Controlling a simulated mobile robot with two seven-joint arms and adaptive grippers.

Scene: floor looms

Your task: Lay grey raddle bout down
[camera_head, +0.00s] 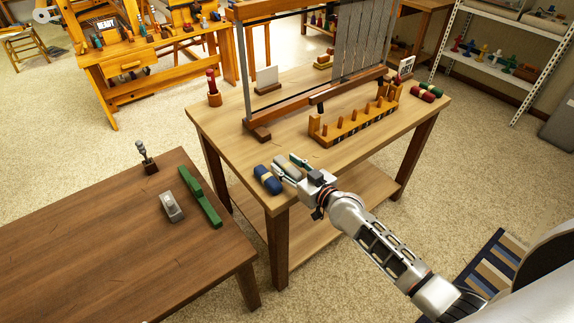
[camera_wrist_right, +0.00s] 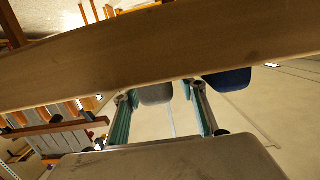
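The grey raddle bout (camera_head: 287,165) lies on the light wooden table (camera_head: 225,122) near its front left corner, beside a blue bout (camera_head: 268,180). My right gripper (camera_head: 286,164) reaches in from the right, with one teal finger on each side of the grey bout. The right wrist view shows the open fingers (camera_wrist_right: 163,105) spread around the grey bout (camera_wrist_right: 156,94), with visible gaps on both sides. The blue bout (camera_wrist_right: 230,79) is just outside one finger there. The grey bout seems to rest on the tabletop. My left gripper is not in view.
A loom frame (camera_head: 315,100) and a pegged wooden rack (camera_head: 352,122) stand behind the bouts. Red and green bouts (camera_head: 427,91) lie at the far right. A dark table (camera_head: 110,240) at left holds a green piece (camera_head: 200,197) and a metal-topped tool (camera_head: 171,207).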

